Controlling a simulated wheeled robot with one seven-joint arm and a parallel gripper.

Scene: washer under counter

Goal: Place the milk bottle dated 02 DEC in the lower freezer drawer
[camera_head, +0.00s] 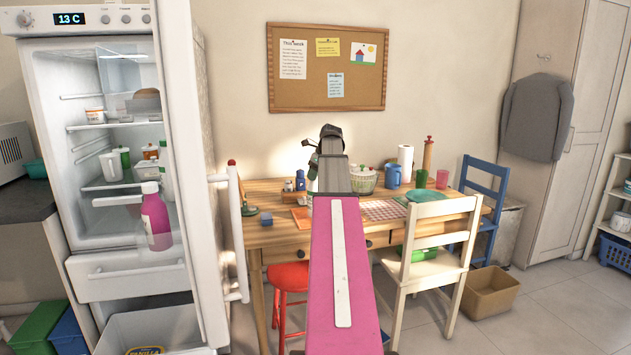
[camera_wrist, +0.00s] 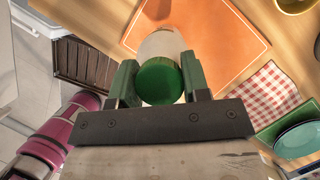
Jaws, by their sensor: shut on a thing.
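My gripper (camera_wrist: 158,82) is shut on a bottle with a green cap (camera_wrist: 160,92) and a pale, clear body, held over the table by an orange mat. Its label and date do not show. In the head view my arm hides most of the gripper and bottle; a pale sliver of the bottle (camera_head: 313,184) shows left of the arm. The fridge (camera_head: 52,130) stands open at the left, with other green-capped containers (camera_head: 112,165) on a shelf. The lower freezer drawer (camera_head: 172,325) is pulled out at the bottom, with a vanilla tub (camera_head: 146,351) inside.
The open fridge door (camera_head: 200,150) stands between the fridge interior and the table (camera_head: 270,235). A pink bottle (camera_head: 155,220) is by the door's inner side. A red stool (camera_head: 288,280) and a cream chair (camera_head: 430,255) stand at the table.

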